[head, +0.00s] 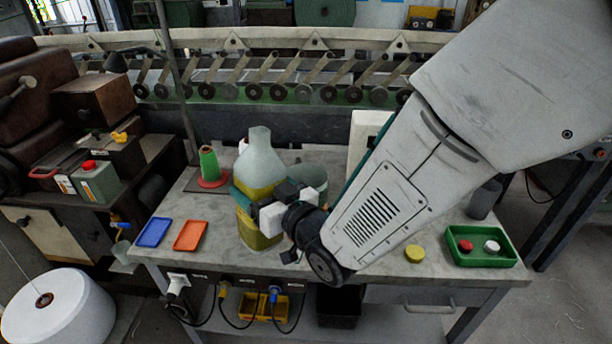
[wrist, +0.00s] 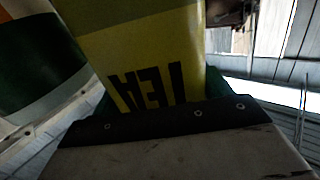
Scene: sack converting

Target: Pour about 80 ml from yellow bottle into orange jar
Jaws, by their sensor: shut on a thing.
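The yellow bottle (head: 261,160) has a pale, clear upper part and a yellow lower part. It is uncapped and about upright near the table's middle; I cannot tell whether its base touches the table. My gripper (head: 254,200) is shut around its middle, with a teal finger showing at its left side. In the wrist view the bottle's yellow label (wrist: 150,65) with dark letters fills the space between the fingers. A grey-green jar (head: 310,176) stands behind my gripper, partly hidden. I cannot make out an orange jar for certain in the head view.
A blue tray (head: 153,232) and an orange tray (head: 190,236) lie at the left. A green spool (head: 209,163) stands behind them. A yellow cap (head: 414,253) and a green tray (head: 497,258) with caps lie at the right. A grey cup (head: 484,200) stands behind. My arm hides the right middle.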

